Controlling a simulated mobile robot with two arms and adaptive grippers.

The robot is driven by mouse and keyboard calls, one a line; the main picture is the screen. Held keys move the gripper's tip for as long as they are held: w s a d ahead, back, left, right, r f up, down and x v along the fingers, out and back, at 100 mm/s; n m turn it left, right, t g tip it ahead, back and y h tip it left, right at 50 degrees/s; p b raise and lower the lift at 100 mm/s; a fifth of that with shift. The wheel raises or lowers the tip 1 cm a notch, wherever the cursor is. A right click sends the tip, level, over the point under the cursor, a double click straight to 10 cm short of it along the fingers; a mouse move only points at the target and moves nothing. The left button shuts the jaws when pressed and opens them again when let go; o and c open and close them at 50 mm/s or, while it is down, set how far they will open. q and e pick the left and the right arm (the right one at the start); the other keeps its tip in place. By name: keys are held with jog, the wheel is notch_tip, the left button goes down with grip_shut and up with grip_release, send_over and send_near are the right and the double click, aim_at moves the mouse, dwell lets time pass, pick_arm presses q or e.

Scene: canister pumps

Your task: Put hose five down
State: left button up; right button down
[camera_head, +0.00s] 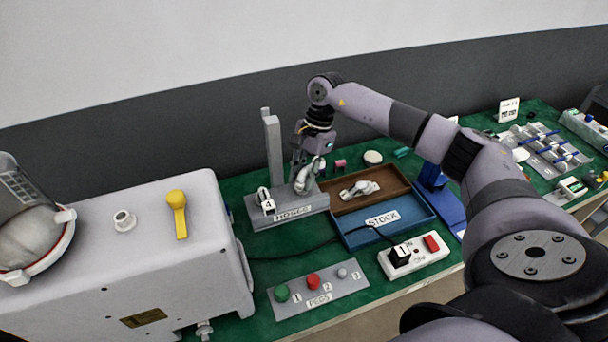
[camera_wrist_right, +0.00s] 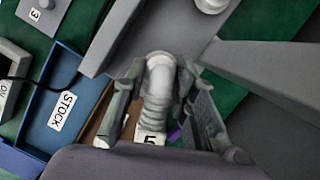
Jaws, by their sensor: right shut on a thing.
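My right gripper (camera_head: 307,165) is over the grey HOSES stand (camera_head: 292,213). It is shut on hose five (camera_wrist_right: 159,80), a short grey bent hose with a white tag marked 5 (camera_wrist_right: 151,138). In the wrist view the two fingers of the right gripper (camera_wrist_right: 163,88) lie on either side of it. In the head view hose five (camera_head: 303,182) hangs upright at the stand's right part; whether it touches the stand is unclear. A piece tagged 4 (camera_head: 266,203) stands at the stand's left end. My left gripper is out of view.
A tall grey post (camera_head: 272,148) rises behind the stand. To the right are a brown tray (camera_head: 335,205) holding a pale part (camera_head: 360,189) and the blue STOCK tray (camera_head: 400,229). A PEGS plate (camera_head: 318,292), power strip (camera_head: 432,256) and large grey pump (camera_head: 160,240) stand nearby.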

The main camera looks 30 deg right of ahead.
jog(key=shift+f, duration=0.35)
jog(key=c, duration=1.3)
grip_release()
jog(key=shift+r, duration=0.1)
jog(key=shift+r+p, duration=0.55)
jog(key=shift+r, duration=0.1)
jog(key=shift+w+d+r+b, duration=0.1)
jog(key=shift+d+r+b, duration=0.05)
jog(key=shift+r+b, duration=0.2)
jog(key=b+v, duration=0.2)
jog(key=v, duration=0.8)
jog(key=shift+d+r, duration=0.15)
jog(key=shift+r, duration=0.4)
